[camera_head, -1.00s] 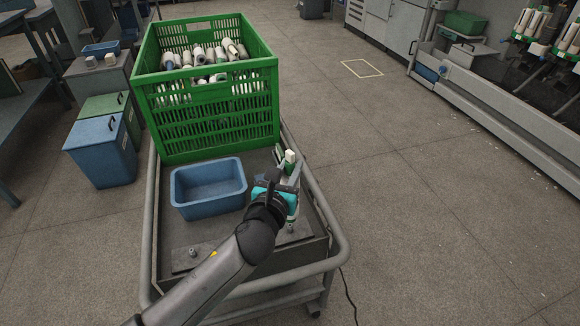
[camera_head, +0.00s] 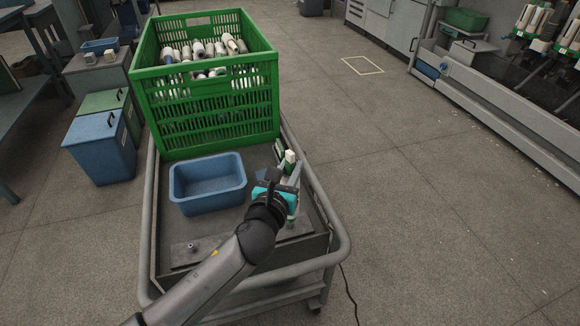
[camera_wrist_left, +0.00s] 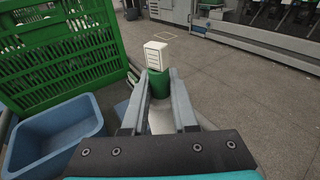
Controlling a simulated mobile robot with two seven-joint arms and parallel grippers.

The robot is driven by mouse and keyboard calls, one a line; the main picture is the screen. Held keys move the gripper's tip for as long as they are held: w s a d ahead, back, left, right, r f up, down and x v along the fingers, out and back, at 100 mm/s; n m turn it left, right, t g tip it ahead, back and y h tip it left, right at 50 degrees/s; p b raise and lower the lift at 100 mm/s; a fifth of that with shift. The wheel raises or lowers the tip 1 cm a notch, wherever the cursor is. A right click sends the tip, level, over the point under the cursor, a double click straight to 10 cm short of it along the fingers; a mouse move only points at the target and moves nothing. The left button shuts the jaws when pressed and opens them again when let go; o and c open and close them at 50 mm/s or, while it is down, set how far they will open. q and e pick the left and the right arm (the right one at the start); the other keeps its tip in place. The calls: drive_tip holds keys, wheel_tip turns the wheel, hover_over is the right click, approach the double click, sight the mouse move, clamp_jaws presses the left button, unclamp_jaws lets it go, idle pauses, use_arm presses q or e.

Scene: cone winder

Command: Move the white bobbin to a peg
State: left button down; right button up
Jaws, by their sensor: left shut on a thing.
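My left gripper (camera_head: 289,180) reaches over the front right of the cart, fingers pointing away from me. It is shut on the white bobbin, a pale piece (camera_wrist_left: 160,120) between the fingers in the left wrist view. The fingers and palm hide much of it. A short peg (camera_head: 192,246) stands bare on a grey plate at the cart's front left. The plate's right part is partly covered by my arm. My right gripper is not in view.
A blue bin (camera_head: 207,170) sits left of the gripper, with a green crate (camera_head: 215,115) of bobbins behind it. A green item with a white top (camera_wrist_left: 157,78) is just beyond the fingertips. The cart rail (camera_head: 335,225) runs along the right.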

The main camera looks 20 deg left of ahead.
use_arm(q)
drive_tip(key=shift+f+b, duration=1.1)
drive_tip(key=shift+f, duration=0.75)
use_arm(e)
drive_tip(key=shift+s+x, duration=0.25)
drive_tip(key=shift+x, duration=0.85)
use_arm(q)
drive_tip(key=c, duration=0.6)
unclamp_jaws()
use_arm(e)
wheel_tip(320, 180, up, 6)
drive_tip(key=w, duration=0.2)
use_arm(q)
drive_tip(key=s+r+p, duration=0.2)
drive_tip(key=s+p, duration=0.1)
drive_tip(key=s, duration=1.2)
drive_tip(key=shift+r, duration=0.15)
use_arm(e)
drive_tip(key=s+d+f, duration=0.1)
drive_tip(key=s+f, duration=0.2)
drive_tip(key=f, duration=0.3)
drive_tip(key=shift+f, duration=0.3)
